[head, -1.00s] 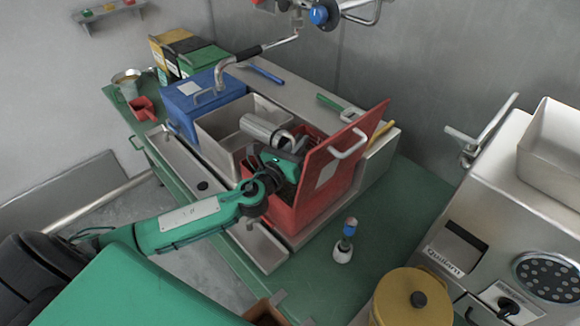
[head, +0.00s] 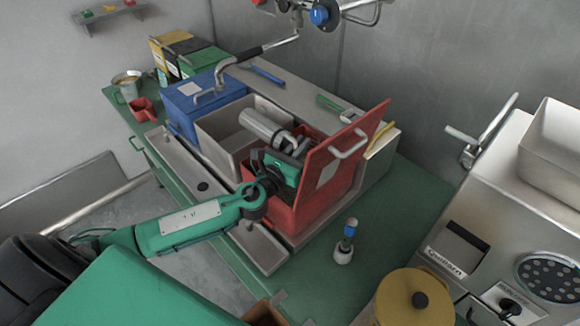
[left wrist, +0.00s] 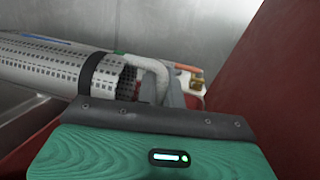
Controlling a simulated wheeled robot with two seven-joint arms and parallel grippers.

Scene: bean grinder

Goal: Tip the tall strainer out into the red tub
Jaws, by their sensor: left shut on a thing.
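The tall strainer (head: 264,127) is a grey metal cylinder held tilted near the red tub's rim, its far end toward the steel basin. In the left wrist view the strainer (left wrist: 55,70) shows its perforated side, a dark band and a pale handle (left wrist: 150,75). My left gripper (head: 294,148) is shut on the strainer by its handle; the fingertips are mostly hidden. The red tub (head: 290,219) stands open beneath the gripper, its red lid (head: 345,150) raised on the right. Most of the tub's inside is hidden by my gripper. My right gripper is not in view.
A steel basin (head: 228,160) sits left of the red tub, and a closed blue tub (head: 190,106) beyond it. A tap arm (head: 258,52) reaches over the bench.

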